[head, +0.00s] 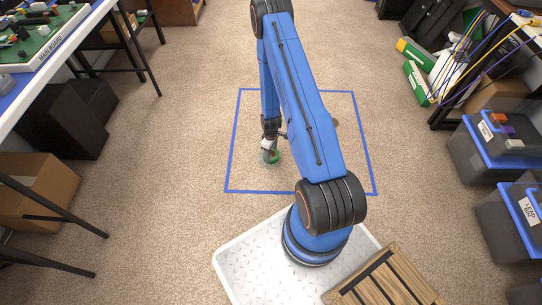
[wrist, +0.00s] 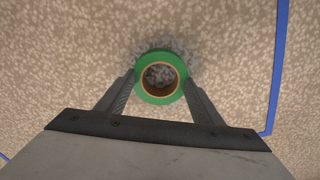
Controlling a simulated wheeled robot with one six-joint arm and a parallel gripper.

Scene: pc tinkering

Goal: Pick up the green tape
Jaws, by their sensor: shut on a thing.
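The green tape (wrist: 146,94) is a roll with a tan inner core. In the wrist view it sits between the two fingers of my gripper (wrist: 160,95), which touch it on its left and right sides. In the head view the green tape (head: 274,156) shows at the end of my arm, inside the blue square outline on the carpet. My gripper (head: 270,153) is shut on the tape there. I cannot tell whether the tape touches the floor or is a little above it.
A blue outline (head: 240,120) marks the carpet around my gripper. A small brown round thing (head: 335,122) is partly hidden behind my arm. Tables and a cardboard box (head: 45,190) stand at left. Lidded bins (head: 490,150) stand at right.

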